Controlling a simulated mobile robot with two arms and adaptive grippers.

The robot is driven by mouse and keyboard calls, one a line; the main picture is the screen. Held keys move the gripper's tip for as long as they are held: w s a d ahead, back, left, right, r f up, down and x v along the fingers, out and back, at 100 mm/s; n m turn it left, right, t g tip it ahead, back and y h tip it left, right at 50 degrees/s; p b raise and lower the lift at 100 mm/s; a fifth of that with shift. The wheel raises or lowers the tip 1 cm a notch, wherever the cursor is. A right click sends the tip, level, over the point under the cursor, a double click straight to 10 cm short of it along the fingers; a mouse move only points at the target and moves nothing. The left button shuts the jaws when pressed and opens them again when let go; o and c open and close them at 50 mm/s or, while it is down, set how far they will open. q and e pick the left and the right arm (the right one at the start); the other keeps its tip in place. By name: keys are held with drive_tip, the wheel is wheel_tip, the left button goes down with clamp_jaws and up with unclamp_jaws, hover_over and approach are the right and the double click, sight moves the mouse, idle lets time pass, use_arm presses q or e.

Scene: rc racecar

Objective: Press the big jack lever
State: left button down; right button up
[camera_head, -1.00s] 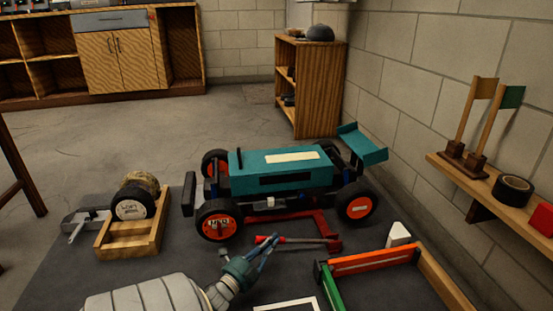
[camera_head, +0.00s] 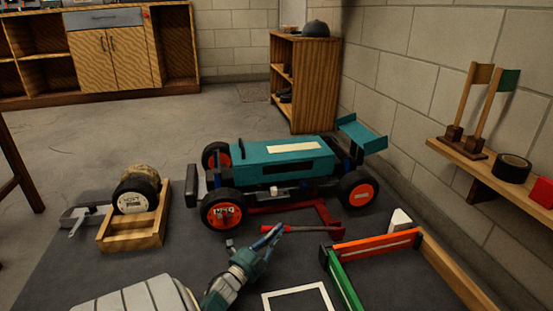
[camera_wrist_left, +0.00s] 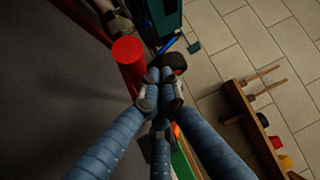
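The jack lever (camera_head: 313,229), a grey bar with a red grip, lies low beside the racecar. It joins the red jack (camera_head: 328,212), which reaches under the teal car (camera_head: 285,163). My left gripper (camera_head: 277,235) is at the grip end of the lever. In the left wrist view its fingertips (camera_wrist_left: 160,77) are together with nothing seen between them, and the red grip (camera_wrist_left: 128,50) shows just left of them. I cannot tell whether they touch it. My right gripper is not in view.
A wooden tray (camera_head: 136,237) holding wheels stands at left. A white square frame (camera_head: 298,288) and a green and orange barrier (camera_head: 345,280) lie at front right. A wall shelf (camera_head: 470,166) is at right. Open floor lies behind the car.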

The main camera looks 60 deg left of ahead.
use_arm(q)
wheel_tip(320, 180, up, 10)
idle(0.5)
idle(0.5)
